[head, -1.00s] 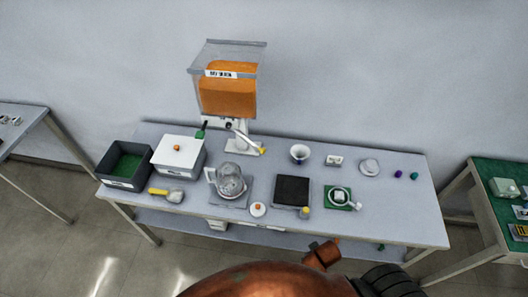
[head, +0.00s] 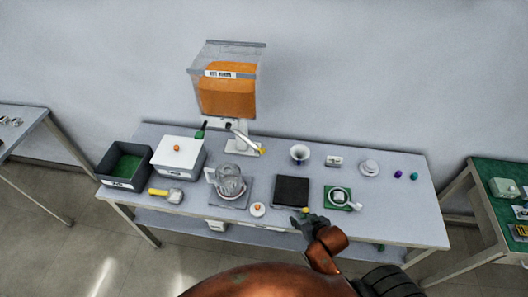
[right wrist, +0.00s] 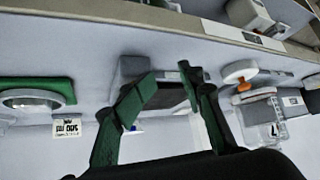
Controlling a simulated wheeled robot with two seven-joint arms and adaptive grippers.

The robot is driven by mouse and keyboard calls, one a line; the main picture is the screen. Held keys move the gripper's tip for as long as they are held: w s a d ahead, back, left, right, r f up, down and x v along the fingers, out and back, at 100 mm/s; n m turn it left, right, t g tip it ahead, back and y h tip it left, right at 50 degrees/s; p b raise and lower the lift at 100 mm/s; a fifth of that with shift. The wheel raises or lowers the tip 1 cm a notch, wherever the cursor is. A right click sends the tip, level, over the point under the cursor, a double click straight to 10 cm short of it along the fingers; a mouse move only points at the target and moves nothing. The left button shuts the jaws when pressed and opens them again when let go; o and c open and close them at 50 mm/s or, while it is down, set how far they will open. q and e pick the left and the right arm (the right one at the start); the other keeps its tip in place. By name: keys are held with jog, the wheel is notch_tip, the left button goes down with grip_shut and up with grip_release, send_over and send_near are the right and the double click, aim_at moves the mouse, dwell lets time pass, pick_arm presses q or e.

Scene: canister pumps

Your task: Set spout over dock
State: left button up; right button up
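The pump (head: 228,90) stands at the back of the table with an orange-filled clear canister. Its white spout (head: 246,140) slants down to the right, ending in a yellow tip (head: 262,151). The spout tip hangs over bare table, behind the glass jug (head: 229,180) on its grey pad (head: 243,199). I cannot tell which piece is the dock. My right gripper (head: 308,218) is at the table's front edge, by the yellow knob (head: 305,210) at the black pad's corner. In the right wrist view the gripper (right wrist: 169,73) is open and empty. My left gripper is not in view.
A black pad (head: 291,189) and green pad (head: 330,204) lie right of the jug. A small white lid (head: 257,209) lies in front. A white box (head: 178,157), dark bin (head: 122,165) and yellow-handled tool (head: 166,195) are left. A funnel cup (head: 299,153) stands behind.

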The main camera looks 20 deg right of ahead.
jog(key=w+r+t, duration=0.2)
jog(key=w, duration=0.2)
jog(key=w+a+r+t+y, duration=0.1)
jog(key=w, duration=0.3)
jog(key=w+r+t+y, duration=0.1)
jog(key=w+r+t, duration=0.1)
jog(key=w, duration=0.2)
jog(key=shift+w+a+r+t, duration=0.3)
jog(key=shift+a, duration=0.1)
jog(key=w+a+r+t+y, duration=0.1)
jog(key=w+r+t+y, duration=0.25)
jog(key=r, duration=0.35)
jog(key=n+t+y, duration=0.2)
jog(key=t+y, duration=0.1)
send_near(264, 153)
jog(key=x, duration=0.3)
jog(key=shift+p+x, duration=0.45)
jog(key=shift+x, duration=3.35)
jog(key=shift+r, duration=0.1)
jog(key=shift+c, duration=0.6)
grip_shut()
